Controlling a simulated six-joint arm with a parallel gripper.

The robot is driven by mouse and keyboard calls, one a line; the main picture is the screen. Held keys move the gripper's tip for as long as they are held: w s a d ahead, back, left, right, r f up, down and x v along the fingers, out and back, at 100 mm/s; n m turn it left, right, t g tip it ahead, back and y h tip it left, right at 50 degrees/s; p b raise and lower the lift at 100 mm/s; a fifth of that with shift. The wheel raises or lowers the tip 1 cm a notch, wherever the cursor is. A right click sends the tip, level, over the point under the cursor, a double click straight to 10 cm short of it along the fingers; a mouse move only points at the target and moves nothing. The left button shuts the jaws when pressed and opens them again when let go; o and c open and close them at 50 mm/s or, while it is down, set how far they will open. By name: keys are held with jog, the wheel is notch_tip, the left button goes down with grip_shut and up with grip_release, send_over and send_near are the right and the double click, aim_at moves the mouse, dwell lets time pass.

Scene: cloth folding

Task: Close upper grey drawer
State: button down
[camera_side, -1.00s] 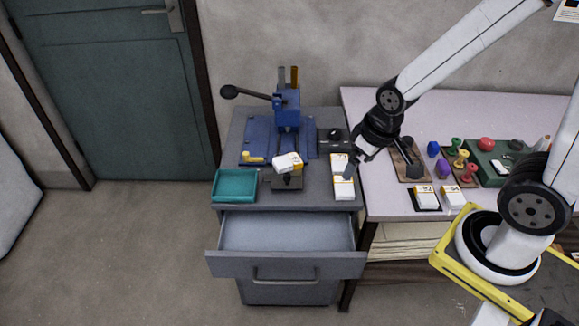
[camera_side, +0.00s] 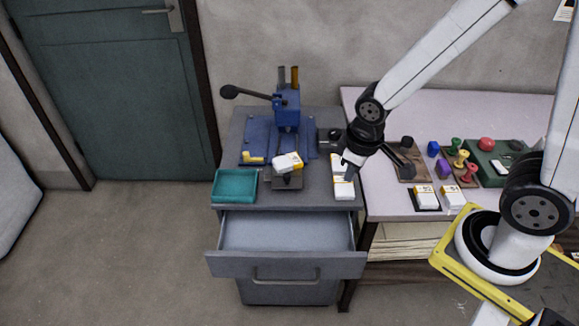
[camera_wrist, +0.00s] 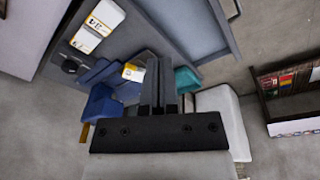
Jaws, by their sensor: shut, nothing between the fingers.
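The upper grey drawer (camera_side: 286,264) is pulled out of the grey cabinet (camera_side: 300,194), and its inside looks empty. Its bar handle (camera_side: 286,281) is on the front face. The drawer also shows in the wrist view (camera_wrist: 196,30) at the top. My gripper (camera_side: 347,172) is shut and empty, above the right side of the cabinet top near a white box stack (camera_side: 343,190). It is apart from the drawer, behind and above its front. In the wrist view my gripper (camera_wrist: 158,62) points up the picture with its fingers together.
On the cabinet top are a blue press (camera_side: 287,110), a teal tray (camera_side: 234,186) and a white-yellow box (camera_side: 287,162). The table (camera_side: 390,205) at right holds stamps and boxes. Floor in front of and left of the cabinet is clear.

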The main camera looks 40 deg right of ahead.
aim_at(285, 222)
jog(key=s+a+f+n+t+h, duration=0.1)
jog(key=a+f+n+t+h, duration=0.3)
jog(key=a+f+n, duration=1.6)
jog(key=n+h, duration=0.2)
jog(key=n, duration=0.2)
jog(key=shift+a+f+t, duration=0.3)
jog(key=shift+f+t, duration=0.1)
jog(key=shift+x, duration=5)
jog(key=w+d, duration=1)
jog(key=d, duration=0.1)
jog(key=shift+w, duration=0.35)
jog(key=shift+a+r, duration=0.1)
